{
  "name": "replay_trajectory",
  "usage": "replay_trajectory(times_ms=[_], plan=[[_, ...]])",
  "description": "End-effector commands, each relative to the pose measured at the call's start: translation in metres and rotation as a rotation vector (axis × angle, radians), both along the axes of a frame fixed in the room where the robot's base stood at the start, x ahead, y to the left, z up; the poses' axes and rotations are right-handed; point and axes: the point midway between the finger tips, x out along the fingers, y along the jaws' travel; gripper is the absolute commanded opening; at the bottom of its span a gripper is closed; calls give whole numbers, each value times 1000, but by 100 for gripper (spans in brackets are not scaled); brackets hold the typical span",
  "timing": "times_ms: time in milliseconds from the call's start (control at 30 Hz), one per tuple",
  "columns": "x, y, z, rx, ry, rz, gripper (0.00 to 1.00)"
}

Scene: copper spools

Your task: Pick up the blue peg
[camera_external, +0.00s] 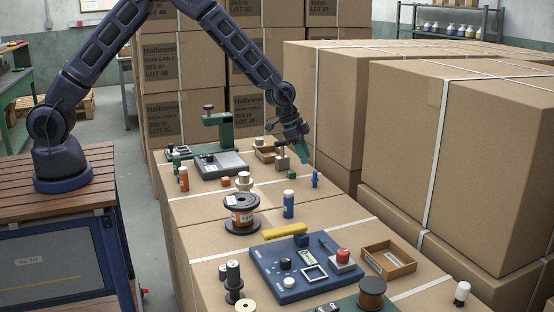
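A small blue peg (315,179) stands upright near the right edge of the cardboard-box surface (345,212). My gripper (302,157) is above it and slightly to its left, apart from it, with teal finger parts pointing down. The gap between the fingers is too small and side-on to judge, and I see nothing clearly held. A larger blue cylinder (288,205) with a white label and pale top stands in front and to the left of the peg.
A copper spool (242,214) stands left of the blue cylinder. A blue board with parts (275,265) and an open wooden tray (388,262) lie in front. A green stand (225,140) is behind. Tall stacked boxes (460,150) rise on the right.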

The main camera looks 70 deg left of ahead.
Motion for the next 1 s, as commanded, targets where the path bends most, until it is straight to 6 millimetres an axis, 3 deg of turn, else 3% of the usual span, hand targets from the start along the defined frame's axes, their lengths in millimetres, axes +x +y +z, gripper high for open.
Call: replay_trajectory(times_ms=[200, 467, 800, 1000], plan=[[9, -7, -30, 0, 4, 1, 40], [15, -12, -42, 0, 2, 1, 40], [32, -24, -77, 0, 2, 1, 40], [34, -25, -82, 0, 1, 1, 40]])
